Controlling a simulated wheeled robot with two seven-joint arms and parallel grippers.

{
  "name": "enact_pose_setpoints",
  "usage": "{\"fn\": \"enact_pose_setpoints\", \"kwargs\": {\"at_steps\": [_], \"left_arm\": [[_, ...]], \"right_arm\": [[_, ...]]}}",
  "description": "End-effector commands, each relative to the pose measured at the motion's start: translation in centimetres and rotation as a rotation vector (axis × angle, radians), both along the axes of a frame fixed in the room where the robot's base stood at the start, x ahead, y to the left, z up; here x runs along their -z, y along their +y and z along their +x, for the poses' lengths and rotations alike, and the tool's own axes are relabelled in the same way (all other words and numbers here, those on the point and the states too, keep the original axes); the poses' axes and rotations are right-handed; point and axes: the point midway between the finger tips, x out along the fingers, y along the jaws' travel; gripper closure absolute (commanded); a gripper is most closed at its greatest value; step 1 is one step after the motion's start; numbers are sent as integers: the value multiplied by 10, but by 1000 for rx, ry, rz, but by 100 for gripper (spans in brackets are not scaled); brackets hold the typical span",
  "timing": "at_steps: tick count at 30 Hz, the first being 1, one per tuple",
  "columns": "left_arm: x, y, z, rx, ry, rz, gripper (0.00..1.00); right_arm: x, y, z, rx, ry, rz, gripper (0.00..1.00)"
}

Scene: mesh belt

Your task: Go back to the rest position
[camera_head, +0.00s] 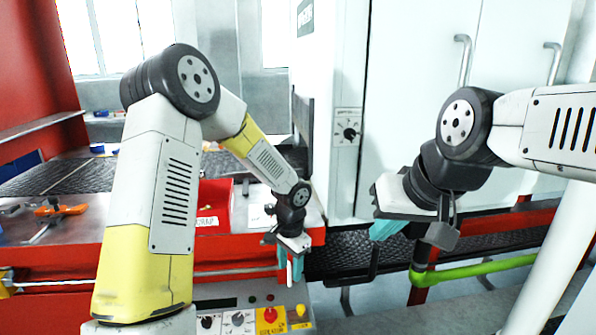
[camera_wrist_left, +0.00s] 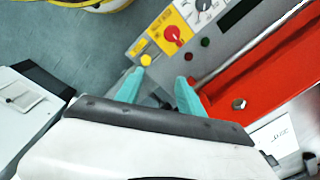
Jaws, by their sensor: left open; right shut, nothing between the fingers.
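My left gripper (camera_head: 291,268) has teal fingers and hangs pointing down in front of the red bench edge, just above the control panel. In the left wrist view its two fingers (camera_wrist_left: 160,92) are apart with nothing between them. My right gripper (camera_head: 388,228) is at the right in the head view, with its teal fingers angled down to the left in front of the white cabinet. It is shut, and I see nothing held in it.
A control panel (camera_head: 240,321) with knobs and buttons lies below the left gripper. A red bin (camera_head: 215,202) and an orange tool (camera_head: 60,210) are on the bench. A dark mesh belt (camera_head: 470,232) and a green pipe (camera_head: 480,268) run below the right gripper. A white cabinet (camera_head: 420,100) stands behind.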

Motion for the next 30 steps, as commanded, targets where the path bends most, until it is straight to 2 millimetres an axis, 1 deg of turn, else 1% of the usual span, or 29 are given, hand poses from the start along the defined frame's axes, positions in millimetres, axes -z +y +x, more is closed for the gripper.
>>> {"fn": "enact_pose_setpoints", "kwargs": {"at_steps": [1,3,5,6,8,9,11,12,14,15,18,22,24,27,30], "left_arm": [[-28,13,-1,-41,-35,3,55],[-61,30,-9,-103,-67,1,55],[-86,43,-17,-156,-95,-3,55],[-103,51,-23,-192,-114,-11,55],[-127,63,-35,-247,-142,-24,55],[-141,71,-43,-283,-159,-36,55],[-162,81,-57,-337,-185,-57,55],[-175,87,-67,-372,-203,-74,55],[-193,95,-83,-425,-228,-103,55],[-204,100,-94,-459,-245,-124,55],[-227,111,-122,-541,-285,-188,55],[-249,119,-158,-635,-331,-284,55],[-257,121,-175,-673,-349,-333,55],[-264,122,-192,-713,-368,-393,55],[-267,122,-203,-735,-377,-431,55]], "right_arm": [[0,0,0,0,0,0,100],[0,0,0,0,0,0,100],[0,0,0,0,0,0,100],[0,0,0,0,0,0,100],[0,0,0,0,0,0,100],[0,0,0,0,0,0,100],[0,0,0,0,0,0,100],[0,0,0,0,0,0,100],[0,0,0,0,0,0,100],[0,0,0,0,0,0,100],[0,0,0,0,0,0,100],[0,0,0,0,0,0,100],[0,0,0,0,0,0,100],[0,0,0,0,0,0,100],[0,0,0,0,0,0,100]]}}
